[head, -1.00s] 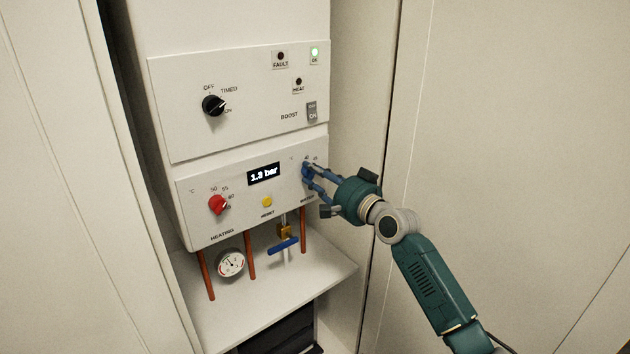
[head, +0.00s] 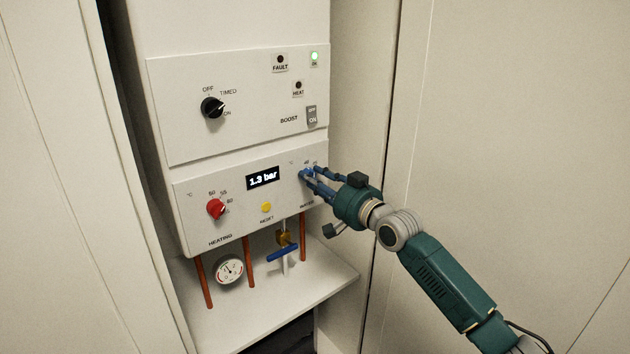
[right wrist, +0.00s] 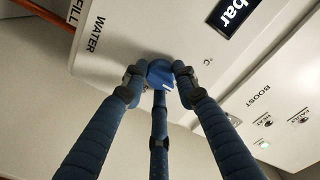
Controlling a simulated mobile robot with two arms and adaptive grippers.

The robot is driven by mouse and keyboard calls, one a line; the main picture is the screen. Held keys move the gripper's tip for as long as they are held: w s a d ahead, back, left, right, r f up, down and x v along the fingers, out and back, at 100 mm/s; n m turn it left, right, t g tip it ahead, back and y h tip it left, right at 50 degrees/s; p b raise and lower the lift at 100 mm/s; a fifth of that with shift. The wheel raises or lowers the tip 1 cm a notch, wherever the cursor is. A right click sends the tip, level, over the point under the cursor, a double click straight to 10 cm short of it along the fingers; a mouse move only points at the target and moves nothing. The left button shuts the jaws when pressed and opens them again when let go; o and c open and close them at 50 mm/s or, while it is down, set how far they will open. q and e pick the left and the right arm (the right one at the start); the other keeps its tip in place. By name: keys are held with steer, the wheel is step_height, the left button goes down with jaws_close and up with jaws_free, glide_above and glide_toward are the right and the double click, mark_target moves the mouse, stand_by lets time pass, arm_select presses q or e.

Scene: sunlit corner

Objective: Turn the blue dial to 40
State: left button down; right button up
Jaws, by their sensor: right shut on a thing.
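The blue dial (right wrist: 161,74) is on the right of the boiler's lower panel, above the word WATER. In the head view the dial (head: 305,174) is mostly hidden by my right gripper (head: 309,177). In the right wrist view my right gripper (right wrist: 160,80) has its fingers closed around the dial, with a fingertip on each side and a third finger below. A small pale pointer mark shows on the dial. The numbers by it are partly covered, so I cannot tell its exact setting. My left gripper is not in view.
The red heating dial (head: 216,209), display reading 1.3 bar (head: 263,178) and yellow reset button (head: 266,208) share the lower panel. A black dial (head: 212,107) and boost switch (head: 311,115) are above. Pipes, a gauge (head: 229,269) and a blue valve handle (head: 283,252) are below.

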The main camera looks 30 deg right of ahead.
steer(key=shift+d+r, duration=0.1)
steer(key=shift+r, duration=0.2)
steer(key=o, duration=1.1)
steer(key=shift+o, duration=0.2)
steer(key=shift+f, duration=0.1)
steer(key=shift+s+f, duration=0.1)
steer(key=s, duration=1.2)
steer(key=shift+d, duration=0.45)
steer(key=shift+w, duration=0.1)
